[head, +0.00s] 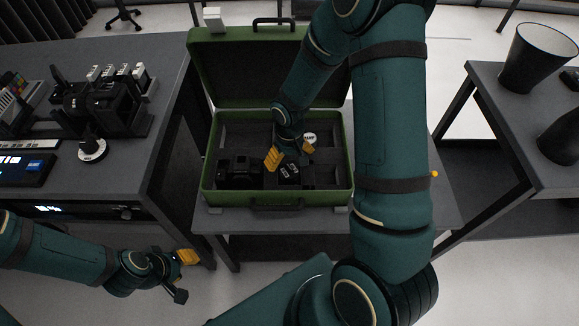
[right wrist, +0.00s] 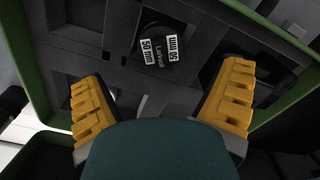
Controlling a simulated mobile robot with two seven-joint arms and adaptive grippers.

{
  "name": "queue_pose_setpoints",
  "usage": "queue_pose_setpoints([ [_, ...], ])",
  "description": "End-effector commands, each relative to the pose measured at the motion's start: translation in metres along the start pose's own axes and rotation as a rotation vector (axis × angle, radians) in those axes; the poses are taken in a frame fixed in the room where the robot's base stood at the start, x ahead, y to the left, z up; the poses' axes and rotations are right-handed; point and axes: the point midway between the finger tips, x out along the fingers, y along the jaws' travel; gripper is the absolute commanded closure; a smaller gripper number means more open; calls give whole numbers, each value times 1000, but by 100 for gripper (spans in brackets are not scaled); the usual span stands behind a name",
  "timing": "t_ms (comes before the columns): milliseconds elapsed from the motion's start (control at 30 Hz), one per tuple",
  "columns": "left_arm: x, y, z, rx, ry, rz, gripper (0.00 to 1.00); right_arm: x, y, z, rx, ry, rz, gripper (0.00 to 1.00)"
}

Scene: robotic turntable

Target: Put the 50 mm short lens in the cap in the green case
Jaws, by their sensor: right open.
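The green case (head: 347,190) stands open on a small dark table, its lid tilted back. My right gripper (head: 290,155) is inside the case area, pointing down, with its orange fingers spread apart and nothing between them. A dark round lens with white "50 mm" labels (head: 288,170) sits in a compartment of the dark insert, just by the fingertips. In the right wrist view, the labelled lens (right wrist: 160,48) lies ahead of the open fingers (right wrist: 162,92), apart from them. My left gripper (head: 182,273) hangs low at the left, away from the case; its opening is unclear.
A black camera body (head: 240,172) sits in the case's left part. A round item with a white top (head: 309,138) is at the right of the insert. The left table (head: 120,170) carries devices. A bin (head: 537,58) stands on the right table.

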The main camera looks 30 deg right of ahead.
Motion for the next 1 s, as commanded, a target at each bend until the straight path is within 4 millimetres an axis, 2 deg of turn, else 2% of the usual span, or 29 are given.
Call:
queue_pose_setpoints([
  [100, 0, 0, 0, 0, 0, 0, 59, -24, -1, -1, 0, 4, -1, 8],
  [333, 0, 0, 0, 0, 0, 0, 59, -50, 0, 0, 1, 1, -1, 8],
  [1000, 0, 0, -1, 0, 1, 0, 59, -54, 0, 0, 0, 0, -1, 8],
])
